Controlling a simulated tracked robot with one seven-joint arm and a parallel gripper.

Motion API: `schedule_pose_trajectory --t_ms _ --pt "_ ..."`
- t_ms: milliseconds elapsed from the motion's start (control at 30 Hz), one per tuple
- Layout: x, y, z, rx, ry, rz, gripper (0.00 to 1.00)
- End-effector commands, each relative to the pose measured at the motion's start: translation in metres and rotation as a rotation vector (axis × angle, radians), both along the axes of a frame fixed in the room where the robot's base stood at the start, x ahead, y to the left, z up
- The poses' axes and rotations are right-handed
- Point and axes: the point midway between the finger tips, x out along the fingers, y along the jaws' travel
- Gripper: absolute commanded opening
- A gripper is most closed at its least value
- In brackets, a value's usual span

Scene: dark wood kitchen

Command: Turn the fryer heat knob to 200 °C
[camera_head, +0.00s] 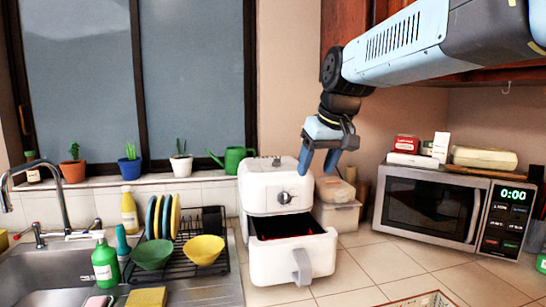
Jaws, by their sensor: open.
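The white air fryer (262,202) stands on the tiled counter in the middle of the head view. Its heat knob (284,197) is a small round grey dial on the upper front; its marks are too small to read. The fryer's drawer (290,262) is pulled out, with a grey handle at the front and a dark inside holding something reddish. My gripper (319,168) hangs from the arm above and right of the knob, with two blue fingers pointing down. It is open and empty, apart from the fryer.
A microwave (428,207) stands at the right and a lidded container (338,208) right behind the fryer. A dish rack (185,262) with bowls and plates is at the left, beside the sink (52,272). Plants and a green watering can (234,158) line the sill.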

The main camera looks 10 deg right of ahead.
Motion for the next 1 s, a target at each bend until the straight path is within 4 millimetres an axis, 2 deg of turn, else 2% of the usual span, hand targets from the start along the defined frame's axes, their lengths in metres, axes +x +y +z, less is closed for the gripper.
schedule_pose_trajectory --t_ms 33,300,600,800,1000 --pt "0.020 -0.002 0.009 0.003 0.006 0.015 0.60" --pt "0.116 -0.012 0.050 0.002 0.024 0.121 0.60" --pt "0.222 -0.020 0.069 -0.017 0.033 0.251 0.60" --pt "0.275 -0.021 0.070 -0.036 0.036 0.328 0.60" --pt "0.298 -0.020 0.069 -0.046 0.037 0.369 0.60"
